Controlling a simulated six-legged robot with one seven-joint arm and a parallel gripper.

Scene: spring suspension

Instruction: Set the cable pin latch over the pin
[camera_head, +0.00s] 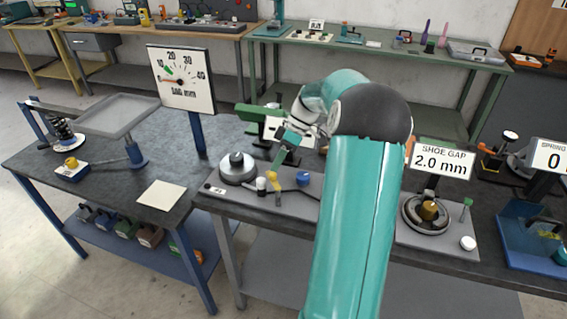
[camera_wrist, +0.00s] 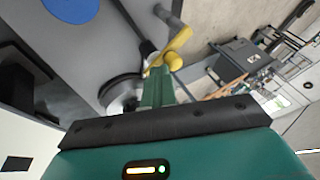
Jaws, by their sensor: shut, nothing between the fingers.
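A yellow latch-like piece (camera_head: 272,178) with a dark stem stands on a grey plate (camera_head: 215,190) on the right workbench. In the wrist view the yellow piece (camera_wrist: 178,45) has a slanted arm and a rounded knob, just beyond my fingertips. My gripper (camera_head: 274,166) is shut and empty, its green fingers (camera_wrist: 156,75) pointing at the yellow piece. Whether the tips touch it, I cannot tell. A short white cylinder (camera_head: 261,187) stands left of the yellow piece. Which part is the pin is not clear.
A dark and silver round hub (camera_head: 237,167) sits left on the plate, and a blue knob (camera_head: 303,178) sits to the right. My arm hides the plate's right part. A brake-shoe fixture (camera_head: 428,212) stands further right. A dial board (camera_head: 180,79) rises behind left.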

